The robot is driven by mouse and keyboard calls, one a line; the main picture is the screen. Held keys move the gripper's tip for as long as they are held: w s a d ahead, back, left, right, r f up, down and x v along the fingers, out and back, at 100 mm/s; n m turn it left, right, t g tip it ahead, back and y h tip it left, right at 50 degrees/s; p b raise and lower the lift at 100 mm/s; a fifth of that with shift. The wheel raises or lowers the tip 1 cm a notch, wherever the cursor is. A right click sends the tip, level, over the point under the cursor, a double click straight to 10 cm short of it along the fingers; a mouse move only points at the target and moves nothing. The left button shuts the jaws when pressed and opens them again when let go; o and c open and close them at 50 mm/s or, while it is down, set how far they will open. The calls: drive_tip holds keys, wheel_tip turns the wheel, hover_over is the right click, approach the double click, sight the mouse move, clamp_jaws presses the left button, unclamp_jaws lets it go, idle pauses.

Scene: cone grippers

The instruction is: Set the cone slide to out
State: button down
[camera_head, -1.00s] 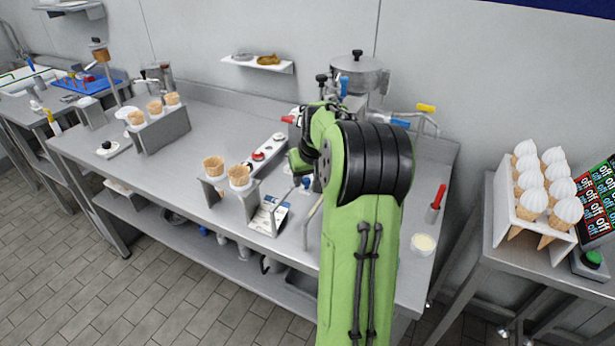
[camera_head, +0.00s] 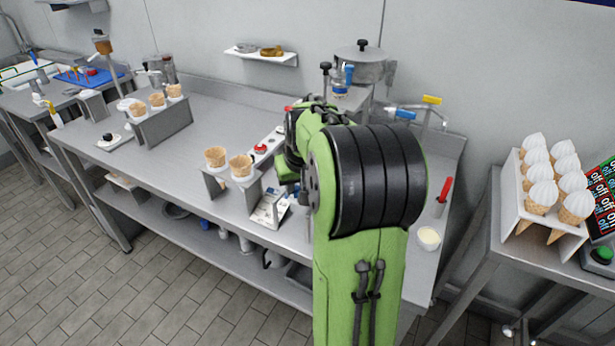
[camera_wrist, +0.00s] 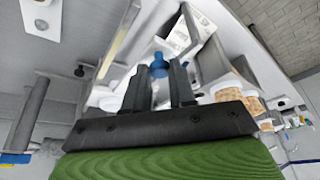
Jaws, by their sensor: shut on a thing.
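A blue knob (camera_wrist: 160,66) shows between my gripper's fingers in the wrist view; I take it to be the handle of the cone slide. My gripper (camera_wrist: 160,70) is shut on this knob. In the head view my green arm hides the knob, and only part of my gripper (camera_head: 288,172) shows, beside the small cone stand. The slide's body and its in or out position cannot be made out. A white card with print (camera_head: 270,207) stands by the cone stand; it also shows in the wrist view (camera_wrist: 190,35).
A small stand holds two cones (camera_head: 240,165) left of my gripper. A strip with a red button (camera_head: 261,149) lies behind it. A machine with a lidded pot (camera_head: 360,65) stands at the back. A rack of filled cones (camera_head: 541,195) is at right.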

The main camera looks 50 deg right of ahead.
drive_tip(key=s+a+b, duration=0.2)
drive_tip(key=s+a, duration=0.1)
drive_tip(key=a, duration=0.9)
drive_tip(key=shift+s+a, duration=0.35)
drive_tip(key=c, duration=0.9)
unclamp_jaws()
drive_tip(key=shift+s+a, duration=0.1)
drive_tip(key=shift+a, duration=0.05)
drive_tip(key=shift+c, duration=0.2)
drive_tip(key=p+v, duration=0.5)
drive_tip(key=v, duration=1)
drive_tip(key=shift+s+r, duration=0.15)
drive_tip(key=shift+r, duration=0.15)
